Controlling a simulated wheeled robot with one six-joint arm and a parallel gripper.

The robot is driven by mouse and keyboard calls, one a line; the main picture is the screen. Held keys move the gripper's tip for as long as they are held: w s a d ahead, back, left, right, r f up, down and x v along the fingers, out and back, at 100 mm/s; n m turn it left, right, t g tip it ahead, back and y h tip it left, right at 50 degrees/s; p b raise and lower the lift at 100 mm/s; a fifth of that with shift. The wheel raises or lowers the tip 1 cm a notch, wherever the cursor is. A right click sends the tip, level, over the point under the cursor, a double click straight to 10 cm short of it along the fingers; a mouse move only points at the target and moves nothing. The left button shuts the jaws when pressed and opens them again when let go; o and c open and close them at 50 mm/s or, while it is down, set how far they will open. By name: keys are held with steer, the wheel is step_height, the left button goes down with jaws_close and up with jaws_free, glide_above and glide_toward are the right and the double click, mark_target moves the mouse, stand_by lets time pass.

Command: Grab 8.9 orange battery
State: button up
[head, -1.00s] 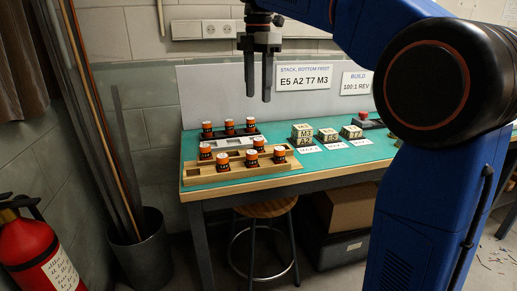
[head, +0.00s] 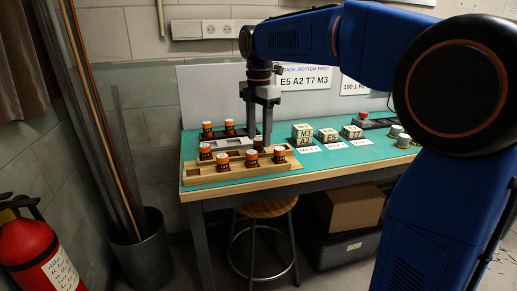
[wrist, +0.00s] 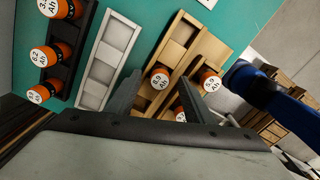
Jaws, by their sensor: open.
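Orange-and-black batteries with white top labels stand in racks. In the wrist view, one orange battery (wrist: 160,77) in the wooden rack shows between my fingers; its small label appears to read 8.9 Ah. It also shows in the head view (head: 258,144), in the rack's back row, just under the fingers. My gripper (head: 259,136) points down over that rack, open and empty; its fingers also show in the wrist view (wrist: 157,88). I cannot tell whether the fingertips reach around the battery. Two other batteries (wrist: 210,82) (wrist: 180,114) stand close by, partly hidden.
The wooden rack (head: 240,174) sits at the bench's front left edge. Behind it are an empty pale tray (wrist: 110,50) and a black rack with batteries (wrist: 43,56). Lettered blocks (head: 302,134) stand to the right. A grey panel with signs (head: 304,77) stands behind.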

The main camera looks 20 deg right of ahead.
mark_target(258, 148)
steer(key=shift+f, duration=1.3)
steer(key=shift+c, duration=0.5)
jaws_close()
